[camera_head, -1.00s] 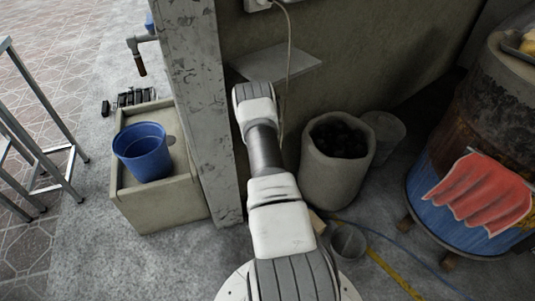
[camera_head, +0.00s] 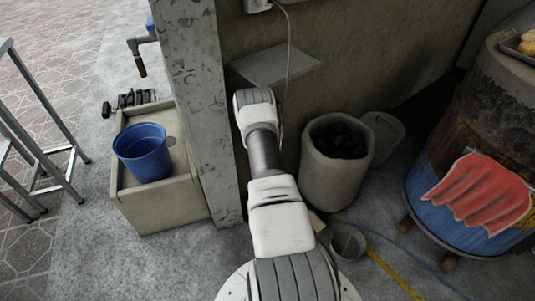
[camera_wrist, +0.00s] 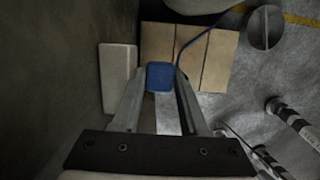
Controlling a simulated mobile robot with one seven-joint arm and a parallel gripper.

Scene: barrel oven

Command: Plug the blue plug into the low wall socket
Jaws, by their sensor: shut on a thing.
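The blue plug (camera_wrist: 160,76) is between the fingertips of my gripper (camera_wrist: 160,88) in the wrist view. The fingers are shut on it, and its blue cable (camera_wrist: 183,52) runs from it up and to the right. A pale, upright box (camera_wrist: 117,76) is close to the left of the plug, against the wall. It may be the low wall socket, but its face with any holes is not visible. The plug appears apart from it. In the head view my arm hides the gripper, the plug and this box.
Tan blocks (camera_wrist: 200,52) lie beyond the plug. A small metal bucket (camera_head: 348,243) and a stone pot (camera_head: 335,165) stand right of my arm. A concrete pillar (camera_head: 200,110) is on the left. A ledge (camera_head: 278,66) and a white box with a cord (camera_head: 257,5) are higher on the wall.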

